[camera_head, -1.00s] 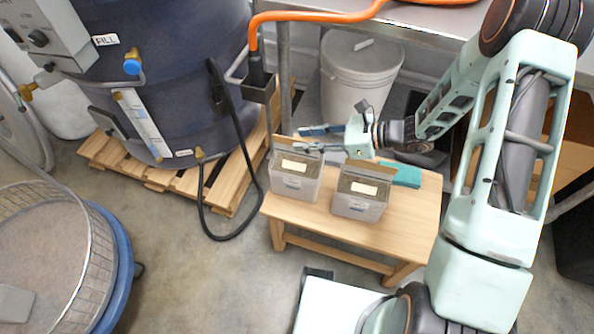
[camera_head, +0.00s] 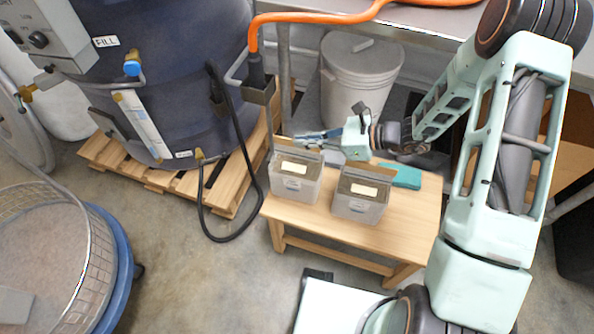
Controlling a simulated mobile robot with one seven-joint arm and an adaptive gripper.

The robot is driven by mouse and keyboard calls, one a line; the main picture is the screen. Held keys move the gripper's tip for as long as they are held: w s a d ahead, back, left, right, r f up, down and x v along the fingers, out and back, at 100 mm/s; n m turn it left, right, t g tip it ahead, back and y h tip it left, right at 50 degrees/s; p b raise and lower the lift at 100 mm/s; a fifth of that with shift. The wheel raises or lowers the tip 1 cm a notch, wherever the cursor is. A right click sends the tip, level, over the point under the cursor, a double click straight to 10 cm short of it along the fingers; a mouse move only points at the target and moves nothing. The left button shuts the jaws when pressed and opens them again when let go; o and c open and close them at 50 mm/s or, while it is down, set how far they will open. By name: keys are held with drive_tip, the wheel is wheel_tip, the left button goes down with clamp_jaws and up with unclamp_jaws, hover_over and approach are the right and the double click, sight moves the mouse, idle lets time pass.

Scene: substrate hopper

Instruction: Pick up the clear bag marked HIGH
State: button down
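Two clear-grey, box-shaped bags with brown contents and a pale label on top stand side by side on a low wooden bench (camera_head: 408,222). They are the left bag (camera_head: 296,184) and the right bag (camera_head: 358,208). The label writing is too small to read, so I cannot tell which is marked HIGH. My gripper (camera_head: 302,139) reaches in from the right, pointing left, at the upper back edge of the left bag. Whether it touches that bag is unclear. The fingers are small and overlap the background, so their opening cannot be judged.
A teal block or cloth (camera_head: 402,176) lies on the bench behind the right bag. A white lidded bucket (camera_head: 357,80) stands behind. A dark blue tank (camera_head: 190,50) on a pallet (camera_head: 222,190) and a black hose (camera_head: 258,150) are left. The bench's right front is clear.

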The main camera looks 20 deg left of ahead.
drive_tip(key=shift+a+r, duration=0.1)
drive_tip(key=shift+r, duration=0.05)
drive_tip(key=shift+r, duration=0.1)
